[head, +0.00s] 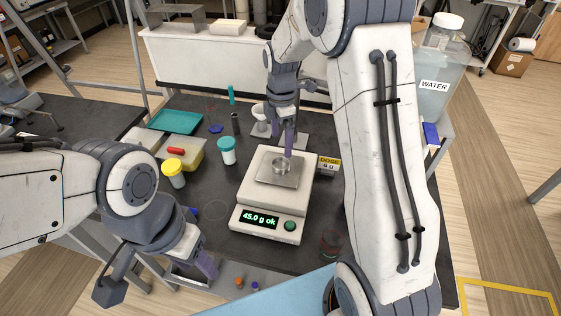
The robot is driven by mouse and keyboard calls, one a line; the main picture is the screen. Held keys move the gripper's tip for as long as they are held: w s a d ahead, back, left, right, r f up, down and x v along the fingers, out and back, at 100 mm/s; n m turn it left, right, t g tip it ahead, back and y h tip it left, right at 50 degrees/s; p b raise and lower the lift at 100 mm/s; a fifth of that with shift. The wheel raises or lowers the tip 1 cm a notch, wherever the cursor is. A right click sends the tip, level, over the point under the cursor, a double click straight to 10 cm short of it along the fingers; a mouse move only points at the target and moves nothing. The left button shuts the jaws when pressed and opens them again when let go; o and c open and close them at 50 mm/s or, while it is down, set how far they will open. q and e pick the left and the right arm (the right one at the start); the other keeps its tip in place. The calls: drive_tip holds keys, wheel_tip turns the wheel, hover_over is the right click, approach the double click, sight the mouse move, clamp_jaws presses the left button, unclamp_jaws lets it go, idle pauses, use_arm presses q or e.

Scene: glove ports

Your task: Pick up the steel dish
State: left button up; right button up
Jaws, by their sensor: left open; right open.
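The small round steel dish (281,166) sits on the square steel pan of the white scale (262,220). The scale's green display reads 45.0 g ok. My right gripper (289,150) points down from behind with its purple fingers just above and at the far rim of the dish. It is open, and I cannot tell whether a finger touches the rim. My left gripper (206,265) is open and empty, low at the near left edge of the table, well apart from the dish.
A white jar with a teal lid (227,152) and one with a yellow lid (174,174) stand left of the scale. A teal tray (176,122) lies behind them. A water bottle (437,75) stands far right.

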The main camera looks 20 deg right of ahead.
sight(281, 167)
wheel_tip(281, 167, down, 3)
drive_tip(key=shift+s+f, duration=0.1)
wheel_tip(281, 167, down, 4)
drive_tip(key=p, duration=0.2)
drive_tip(key=shift+s+p, duration=0.1)
drive_tip(key=shift+p, duration=0.25)
drive_tip(key=shift+f, duration=0.6)
drive_tip(key=c, duration=1.4)
drive_tip(key=shift+r, duration=0.15)
